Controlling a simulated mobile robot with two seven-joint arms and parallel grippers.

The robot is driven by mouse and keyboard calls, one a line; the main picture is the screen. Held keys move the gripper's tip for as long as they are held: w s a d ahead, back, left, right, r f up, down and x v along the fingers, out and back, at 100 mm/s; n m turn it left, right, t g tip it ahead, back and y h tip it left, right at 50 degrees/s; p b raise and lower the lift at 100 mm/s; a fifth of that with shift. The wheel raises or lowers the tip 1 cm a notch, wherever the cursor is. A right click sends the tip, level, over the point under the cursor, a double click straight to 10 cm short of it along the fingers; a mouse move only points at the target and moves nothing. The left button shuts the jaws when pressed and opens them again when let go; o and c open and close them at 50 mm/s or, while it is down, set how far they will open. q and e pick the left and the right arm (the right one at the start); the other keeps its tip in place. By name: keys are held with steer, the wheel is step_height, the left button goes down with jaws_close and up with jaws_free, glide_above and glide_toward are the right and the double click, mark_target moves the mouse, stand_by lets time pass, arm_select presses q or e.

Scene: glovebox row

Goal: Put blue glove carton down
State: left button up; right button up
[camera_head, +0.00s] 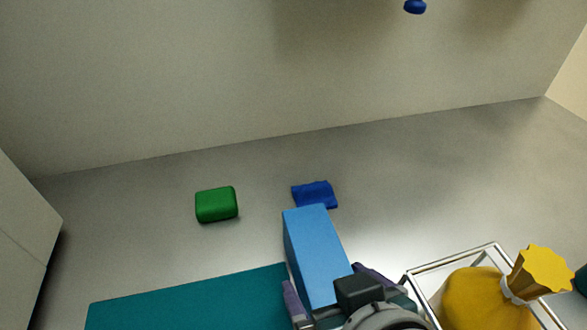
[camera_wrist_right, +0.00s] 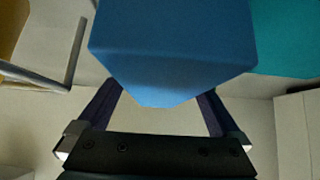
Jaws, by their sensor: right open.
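The blue glove carton (camera_head: 315,250) is a long light-blue box at the bottom middle of the head view. My right gripper (camera_head: 328,284) is at its near end, with one purple finger on each side. In the right wrist view the carton (camera_wrist_right: 172,45) fills the top middle, and the open fingers of the gripper (camera_wrist_right: 160,98) show below it with pale gaps beside them. I cannot tell what the carton's underside rests on. My left gripper is not in view.
A teal mat (camera_head: 190,305) lies left of the carton. A metal-framed holder (camera_head: 455,262) with a tied yellow bag (camera_head: 485,300) stands at right. A pale cabinet (camera_head: 25,235) is at left.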

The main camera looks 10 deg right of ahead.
steer(key=shift+w+f, duration=0.25)
steer(key=shift+f, duration=0.05)
steer(key=shift+c, duration=0.4)
steer(key=shift+r, duration=0.1)
jaws_close()
